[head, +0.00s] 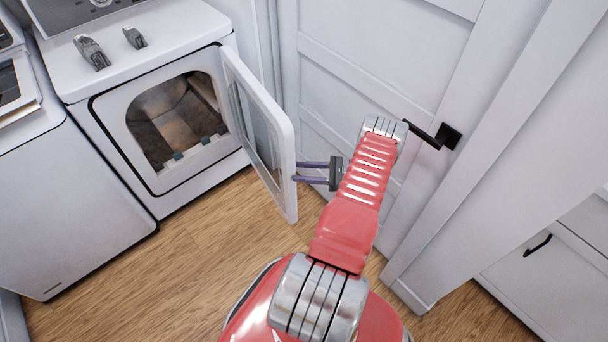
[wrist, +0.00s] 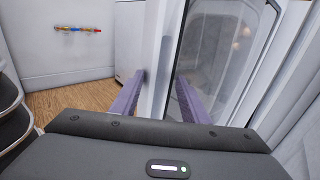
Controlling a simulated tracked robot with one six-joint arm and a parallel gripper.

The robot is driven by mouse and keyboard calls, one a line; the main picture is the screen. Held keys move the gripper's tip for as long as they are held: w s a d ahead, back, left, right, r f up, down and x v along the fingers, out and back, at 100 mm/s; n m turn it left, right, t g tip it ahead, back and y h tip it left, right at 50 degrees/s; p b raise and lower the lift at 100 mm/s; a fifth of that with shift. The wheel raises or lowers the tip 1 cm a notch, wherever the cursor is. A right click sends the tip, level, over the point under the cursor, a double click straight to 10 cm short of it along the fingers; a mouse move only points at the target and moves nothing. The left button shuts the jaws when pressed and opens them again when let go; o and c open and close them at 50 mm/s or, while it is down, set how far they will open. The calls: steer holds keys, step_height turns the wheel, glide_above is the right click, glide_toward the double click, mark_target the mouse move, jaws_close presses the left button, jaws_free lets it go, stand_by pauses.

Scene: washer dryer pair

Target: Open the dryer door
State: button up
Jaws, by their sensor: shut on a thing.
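The white dryer (head: 165,115) stands at the upper left in the head view. Its door (head: 284,120) is swung wide open on the right side, and the dark drum opening (head: 178,122) is uncovered. My gripper (head: 297,171) is at the free edge of the door, its purple fingers shut on that edge. In the wrist view my gripper (wrist: 162,95) has one finger on each side of the white door edge (wrist: 157,60), with the door's glass pane (wrist: 215,55) to the right. The fingertips' exact contact is partly hidden.
A white washer (head: 65,170) stands left of the dryer. A white panelled room door (head: 365,60) with a black handle (head: 447,135) is close behind my arm on the right. Wood floor (head: 190,260) is clear in front of the dryer.

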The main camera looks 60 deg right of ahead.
steer(key=r, duration=0.7)
steer(key=shift+w+d+r, duration=0.1)
steer(key=shift+d+r, duration=0.15)
steer(key=shift+c, duration=0.6)
steer(key=shift+r, duration=0.4)
